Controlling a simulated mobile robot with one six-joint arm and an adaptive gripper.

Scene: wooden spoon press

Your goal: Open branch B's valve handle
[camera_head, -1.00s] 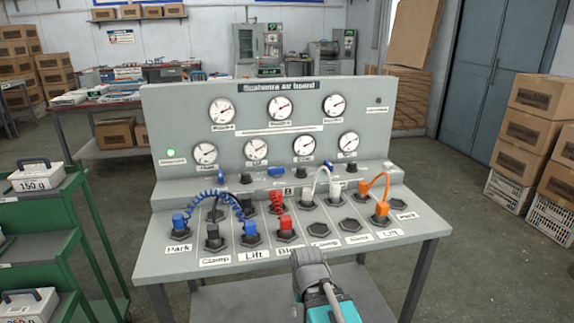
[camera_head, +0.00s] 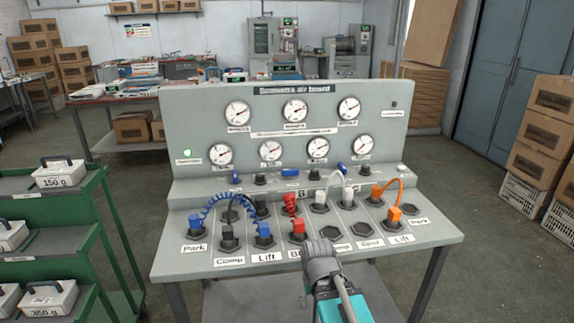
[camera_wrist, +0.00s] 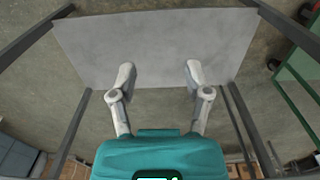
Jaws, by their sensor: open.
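The air board (camera_head: 250,111) stands ahead in the head view, with several round gauges on its upright panel. A row of small blue and black handles runs along the step below them. They include a left blue handle (camera_head: 236,177), a middle blue handle (camera_head: 290,172) and a right blue handle (camera_head: 342,168). The branch labels are too small to tell which handle is branch B's. In the wrist view my gripper (camera_wrist: 158,70) is open and empty, pointing down over a grey lower shelf (camera_wrist: 150,35).
A green rack (camera_head: 85,212) with weights stands left. Boxes (camera_head: 545,135) are stacked right.

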